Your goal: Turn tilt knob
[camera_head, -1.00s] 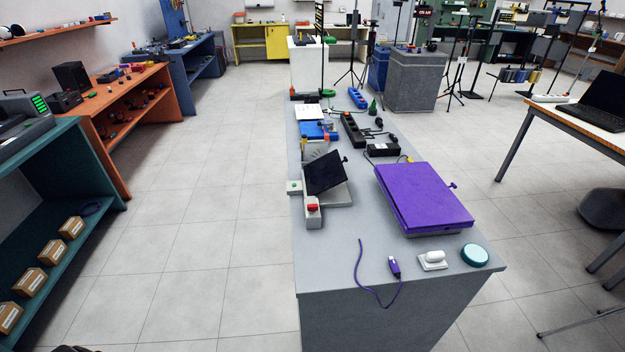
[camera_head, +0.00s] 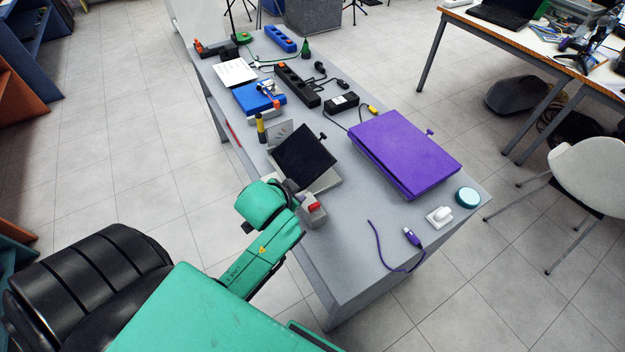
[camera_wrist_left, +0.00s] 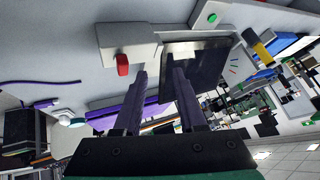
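A black tilted panel (camera_head: 304,152) stands on a grey base on the bench, with a small dark knob (camera_head: 323,136) at its upper right edge. The panel also shows in the left wrist view (camera_wrist_left: 208,62), where I cannot make out the knob. A grey box with a red switch (camera_head: 314,206) sits at the panel's near side; the switch also shows in the left wrist view (camera_wrist_left: 123,65). My left gripper (camera_wrist_left: 160,76) is open and empty, its dark fingers apart near the panel and the box. In the head view its fingers are mostly hidden by my teal wrist. My right gripper is not in view.
A purple cable (camera_head: 380,246), white device (camera_head: 439,215) and teal disc (camera_head: 467,197) lie near the front edge. Power strips (camera_head: 297,85) and a blue box (camera_head: 259,97) stand behind.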

